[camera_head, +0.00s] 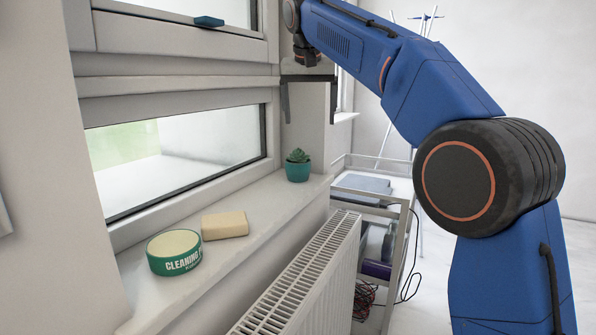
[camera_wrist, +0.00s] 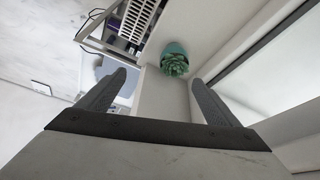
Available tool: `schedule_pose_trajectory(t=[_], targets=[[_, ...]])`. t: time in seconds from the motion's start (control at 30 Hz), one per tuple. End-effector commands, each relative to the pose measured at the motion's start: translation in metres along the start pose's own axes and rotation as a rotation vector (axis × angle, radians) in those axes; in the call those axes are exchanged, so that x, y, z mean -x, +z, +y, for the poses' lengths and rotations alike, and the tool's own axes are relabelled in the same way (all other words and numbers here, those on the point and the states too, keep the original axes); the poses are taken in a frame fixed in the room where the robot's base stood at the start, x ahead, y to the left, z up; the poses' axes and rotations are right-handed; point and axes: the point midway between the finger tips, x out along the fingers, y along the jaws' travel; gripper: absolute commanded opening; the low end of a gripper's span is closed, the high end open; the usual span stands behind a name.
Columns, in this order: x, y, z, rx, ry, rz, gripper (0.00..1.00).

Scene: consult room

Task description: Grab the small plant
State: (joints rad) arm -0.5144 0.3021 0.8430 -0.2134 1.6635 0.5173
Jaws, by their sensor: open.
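The small plant (camera_head: 298,166) is a green succulent in a teal pot. It stands upright at the far end of the white windowsill (camera_head: 245,262). In the wrist view the plant (camera_wrist: 174,60) shows from above, beyond the fingertips and between their lines, a little nearer the right finger. My gripper (camera_head: 309,88) hangs above the plant in the head view, fingers pointing down, apart from it. Its two dark fingers (camera_wrist: 158,82) are wide apart with nothing between them.
A teal cleaning paste tin (camera_head: 174,252) and a beige block (camera_head: 224,225) sit nearer on the sill. The window (camera_head: 185,150) runs along the left. A white radiator (camera_head: 305,275) stands below the sill. A trolley (camera_head: 372,200) with cables is to the right.

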Motion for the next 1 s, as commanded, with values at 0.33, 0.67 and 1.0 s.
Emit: schedule_pose_trajectory(t=[0.33, 0.67, 1.0], targets=[[-0.006, -0.012, -0.042, -0.017, 0.002, 0.002, 0.85], [-0.054, -0.011, -0.041, -0.018, 0.004, -0.001, 0.85], [-0.111, -0.012, -0.041, -0.017, 0.003, 0.0, 0.85]])
